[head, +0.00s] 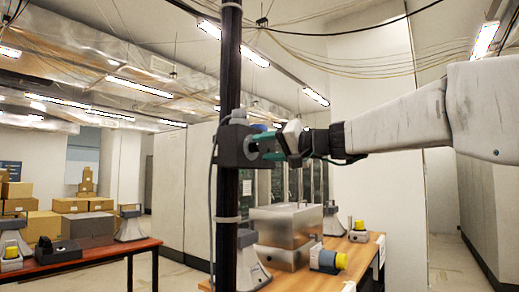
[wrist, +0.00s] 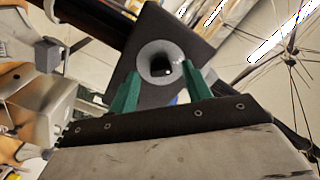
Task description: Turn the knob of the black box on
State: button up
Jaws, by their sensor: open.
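A dark box (head: 236,146) is fixed on a black upright pole at the middle of the head view. In the wrist view the box (wrist: 180,32) looks black and tilted, with a round grey knob-like ring (wrist: 148,62) around a dark centre on its facing side. My gripper (head: 262,146) comes in from the right, level with the box and close to its face. In the wrist view the two green fingers of my gripper (wrist: 163,90) are apart, on either side of the lower part of the ring. Nothing is between them. I cannot tell whether the fingertips touch the box.
A red table (head: 95,258) at left bears boxes and horns. A cable runs along the pole. Aisle floor at right is clear.

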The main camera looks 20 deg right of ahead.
jog(key=shift+x, duration=0.95)
jog(key=c, duration=1)
